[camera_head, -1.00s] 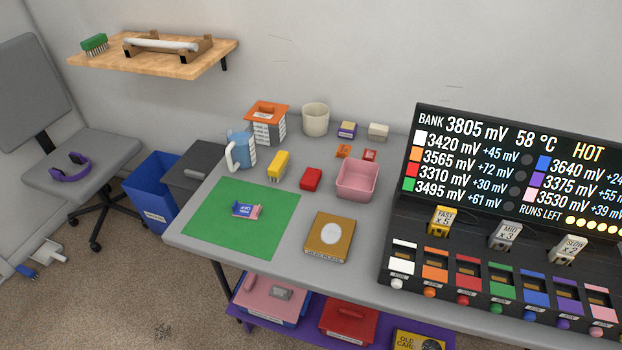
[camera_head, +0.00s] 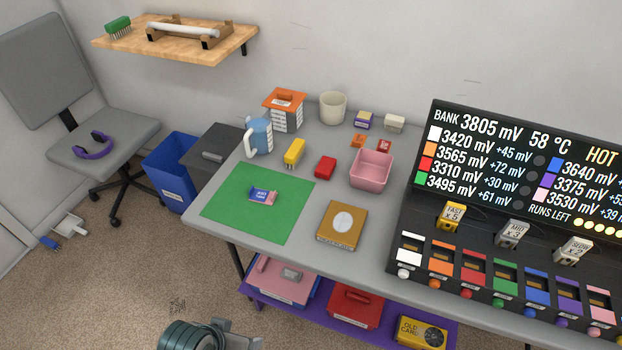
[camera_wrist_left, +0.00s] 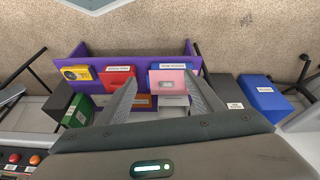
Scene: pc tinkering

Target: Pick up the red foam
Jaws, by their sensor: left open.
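A small red block (camera_head: 325,167) lies on the grey table, between the yellow block (camera_head: 294,152) and the pink bin (camera_head: 371,170). I cannot tell by looks which red piece is foam. In the left wrist view my left gripper (camera_wrist_left: 163,88) is open, its two fingers wide apart with nothing held. It faces the under-table shelf from some distance. In the head view only part of my arm shows at the bottom edge; its fingers are not seen. My right gripper is not in view.
A green mat (camera_head: 245,212) with a small blue and pink item, a brown box (camera_head: 342,226), a blue mug (camera_head: 260,137) and the black display panel (camera_head: 520,180) occupy the table. Below, a purple shelf (camera_wrist_left: 135,52) holds boxes. A blue bin (camera_head: 172,170) stands left.

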